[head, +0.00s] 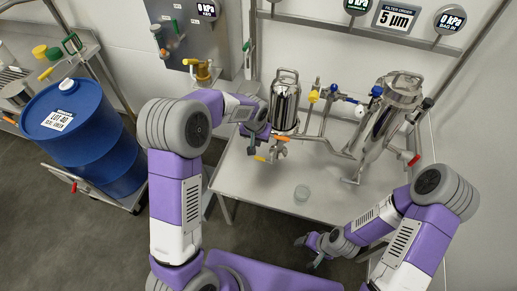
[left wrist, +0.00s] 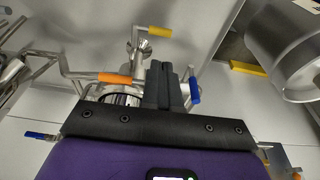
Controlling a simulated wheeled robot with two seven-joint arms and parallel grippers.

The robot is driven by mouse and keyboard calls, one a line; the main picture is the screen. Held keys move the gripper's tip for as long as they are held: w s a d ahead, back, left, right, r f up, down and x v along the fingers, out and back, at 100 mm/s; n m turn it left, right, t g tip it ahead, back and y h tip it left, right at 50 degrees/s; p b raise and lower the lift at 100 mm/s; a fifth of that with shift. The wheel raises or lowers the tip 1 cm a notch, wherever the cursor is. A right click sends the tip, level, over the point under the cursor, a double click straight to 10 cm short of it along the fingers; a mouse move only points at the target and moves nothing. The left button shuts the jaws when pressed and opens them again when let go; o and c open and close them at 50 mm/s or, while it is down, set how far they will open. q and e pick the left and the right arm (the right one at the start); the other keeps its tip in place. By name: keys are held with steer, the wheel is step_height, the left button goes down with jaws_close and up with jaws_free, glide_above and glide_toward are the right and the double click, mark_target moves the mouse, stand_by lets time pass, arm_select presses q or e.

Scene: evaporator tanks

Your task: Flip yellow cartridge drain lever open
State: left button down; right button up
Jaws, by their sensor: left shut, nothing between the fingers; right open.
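The steel cartridge housing (head: 285,104) stands upright on the table in the head view. A small yellow lever (head: 260,158) shows low beside its base, just below the tip of my left gripper (head: 252,147). In the left wrist view, a yellow-handled lever (left wrist: 153,32) sits on a steel valve beyond the fingertips. My left gripper's fingers (left wrist: 168,85) are shut together with nothing between them. Whether they touch the lever cannot be told. An orange lever (left wrist: 115,78) is left of the fingers and a blue one (left wrist: 194,86) right. My right gripper (head: 312,260) is open and empty, low beside the table's front edge.
The tilted bag housing (head: 392,105) stands right on the table, with a red lever (head: 409,158) near it. Piping with yellow and blue handles runs between the housings. The blue drum (head: 82,135) is at left.

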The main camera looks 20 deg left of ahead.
mark_target(260, 158)
arm_select(q)
steer(key=w+f+b, duration=0.1)
steer(key=f, duration=0.3)
steer(key=f+b, duration=0.1)
steer(key=f, duration=0.4)
steer(key=w+f+b, duration=0.1)
steer(key=f+b, duration=0.1)
steer(key=f, duration=0.2)
steer(key=shift+w+f, duration=0.15)
steer(key=shift+w, duration=0.15)
